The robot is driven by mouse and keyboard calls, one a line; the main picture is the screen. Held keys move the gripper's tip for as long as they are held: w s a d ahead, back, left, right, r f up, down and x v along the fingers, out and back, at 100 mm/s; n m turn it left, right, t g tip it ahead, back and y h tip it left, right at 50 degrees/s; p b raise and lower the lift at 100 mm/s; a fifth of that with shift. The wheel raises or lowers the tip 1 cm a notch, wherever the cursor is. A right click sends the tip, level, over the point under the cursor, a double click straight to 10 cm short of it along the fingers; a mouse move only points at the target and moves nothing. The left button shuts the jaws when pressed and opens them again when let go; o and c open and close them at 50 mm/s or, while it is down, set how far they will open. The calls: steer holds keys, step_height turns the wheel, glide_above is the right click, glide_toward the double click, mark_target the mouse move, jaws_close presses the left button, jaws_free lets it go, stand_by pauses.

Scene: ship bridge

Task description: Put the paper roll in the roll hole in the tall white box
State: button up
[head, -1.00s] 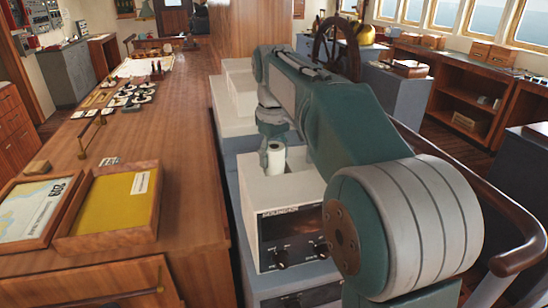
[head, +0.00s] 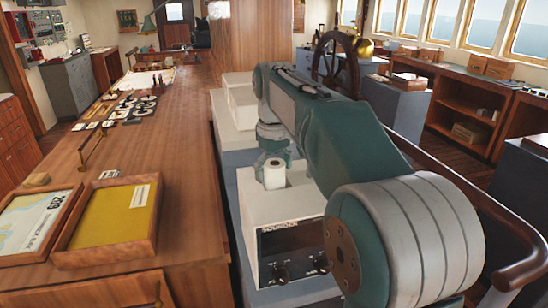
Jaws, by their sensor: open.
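The white paper roll (head: 274,175) stands upright at the top of the tall white box (head: 262,207), the nearest in a row of white boxes. Its round top end with a small core hole shows. I cannot tell how deep it sits in the roll hole, whose rim is mostly hidden. My gripper (head: 271,157) points down just behind and above the roll, close to it. Its fingers are small and partly hidden behind the roll, and it is open. I cannot tell whether a finger touches the roll.
A long wooden counter (head: 185,165) runs along the left, with a yellow-bottomed tray (head: 115,212) and a framed chart (head: 35,222) at its near end. More white boxes (head: 237,105) stand behind the roll's box. A brown handrail (head: 490,215) curves along the right.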

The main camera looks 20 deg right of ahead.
step_height(320, 180, up, 11)
steer(key=shift+r, duration=0.4)
steer(key=shift+s, duration=0.5)
steer(key=s+f+m+t, duration=0.5)
steer(key=s+f, duration=1.6)
steer(key=s, duration=0.3)
steer(key=shift+s+t, duration=0.15)
steer(key=shift+t, duration=0.15)
